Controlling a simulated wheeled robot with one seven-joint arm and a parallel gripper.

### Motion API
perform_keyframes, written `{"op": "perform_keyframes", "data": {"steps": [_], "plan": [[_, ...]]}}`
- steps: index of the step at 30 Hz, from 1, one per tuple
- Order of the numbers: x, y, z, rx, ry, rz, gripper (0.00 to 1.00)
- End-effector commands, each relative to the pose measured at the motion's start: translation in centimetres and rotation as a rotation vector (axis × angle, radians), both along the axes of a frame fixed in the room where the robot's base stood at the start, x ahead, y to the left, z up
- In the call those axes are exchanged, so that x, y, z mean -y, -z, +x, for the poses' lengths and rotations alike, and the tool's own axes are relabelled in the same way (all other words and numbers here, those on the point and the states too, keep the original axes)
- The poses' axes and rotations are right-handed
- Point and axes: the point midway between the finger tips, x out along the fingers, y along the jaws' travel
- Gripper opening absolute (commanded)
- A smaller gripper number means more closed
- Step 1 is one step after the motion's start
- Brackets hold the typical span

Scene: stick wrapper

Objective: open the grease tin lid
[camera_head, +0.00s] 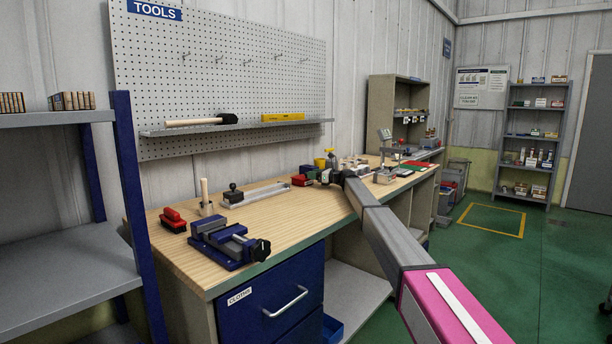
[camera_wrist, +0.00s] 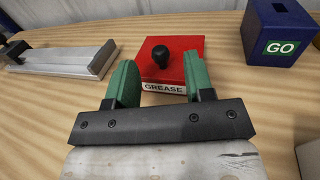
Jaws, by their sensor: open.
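The grease tin is a red box with a white GREASE label (camera_wrist: 163,87) on its near side. Its flat red lid (camera_wrist: 181,53) has a round black knob (camera_wrist: 161,55) and appears closed on the tin. In the head view the red tin (camera_head: 301,181) sits on the workbench past the metal channel. My gripper (camera_wrist: 162,62) is open, with its two green fingers apart and nothing held between them. In the wrist view the fingers lie on either side of the knob's line, pointing at the tin. I cannot tell whether they touch the lid.
A blue GO box (camera_wrist: 272,38) stands right of the tin in the wrist view. A metal channel (camera_wrist: 62,60) lies to the left. A blue vise (camera_head: 226,243) and a red item (camera_head: 173,220) are at the bench's near end. Bare wood surrounds the tin's front.

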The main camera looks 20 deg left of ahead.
Motion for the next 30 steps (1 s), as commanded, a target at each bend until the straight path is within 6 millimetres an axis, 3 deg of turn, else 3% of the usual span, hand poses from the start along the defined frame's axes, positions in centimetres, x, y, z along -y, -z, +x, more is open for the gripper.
{"op": "perform_keyframes", "data": {"steps": [3,7,17,18,22,30], "plan": [[-2.3,0.0,0.4,0.0,-0.002,0.0,0.48],[-3.7,0.0,0.6,0.0,-0.001,0.0,0.48],[-4.3,0.0,0.6,0.0,0.0,0.0,0.48],[-4.3,0.0,0.6,0.0,0.0,0.0,0.41],[-4.3,0.0,0.6,0.0,0.0,0.0,0.0],[-3.8,-0.1,0.5,-0.004,0.0,-0.012,0.0]]}}
